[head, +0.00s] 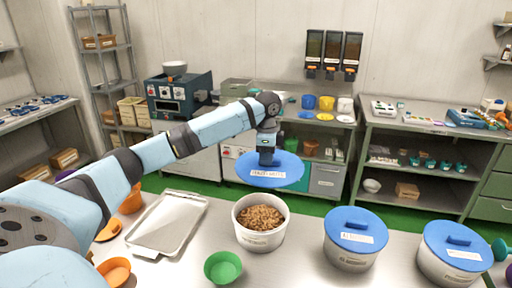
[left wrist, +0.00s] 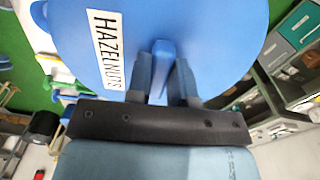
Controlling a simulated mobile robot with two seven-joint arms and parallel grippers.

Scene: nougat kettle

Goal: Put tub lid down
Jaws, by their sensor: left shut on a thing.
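The blue tub lid (head: 270,177) hangs in the air above and slightly behind the open white tub (head: 259,235), which is full of brown nuts. My left gripper (head: 267,160) is shut on the lid's handle from above. In the left wrist view the lid (left wrist: 225,35) fills the top, with a white label reading HAZELNUTS, and the two fingers (left wrist: 162,80) pinch its blue handle. The lid is apart from the tub and the counter. My right gripper is not in view.
On the steel counter (head: 305,262), a metal tray (head: 170,224) lies left of the open tub and a green bowl (head: 223,266) stands in front. Two tubs with blue lids (head: 355,240) (head: 455,252) stand to the right. Orange bowls are at the left.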

